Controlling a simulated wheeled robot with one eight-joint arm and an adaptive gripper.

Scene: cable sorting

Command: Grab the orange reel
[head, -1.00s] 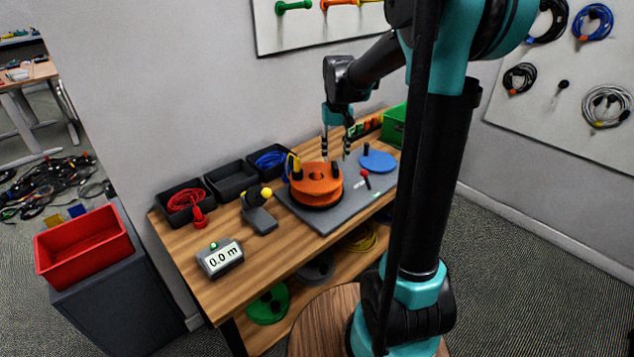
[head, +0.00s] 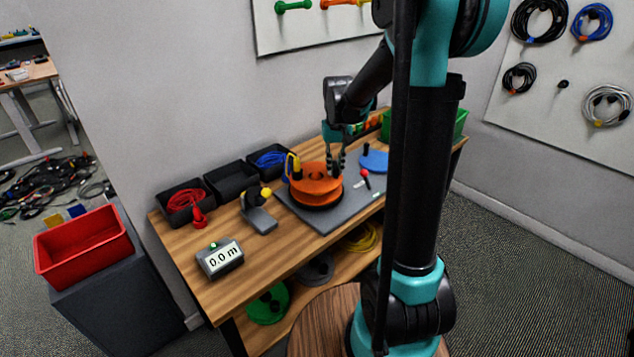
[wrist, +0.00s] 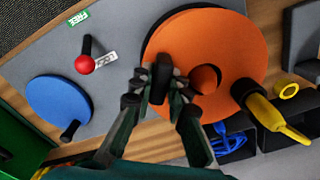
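The orange reel (head: 316,186) lies flat on the grey mat on the bench. My gripper (head: 336,170) is at the right side of the reel, pointing down. In the wrist view my gripper's fingertips (wrist: 157,86) are on both sides of the knob and appear to press on it. The reel still rests on the mat.
A blue disc (wrist: 58,103) and a red-topped lever (wrist: 85,60) are beside the reel. A yellow-handled tool (head: 293,166) stands close at its left. Black bins (head: 232,178) line the wall, and a meter (head: 220,258) sits at the front.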

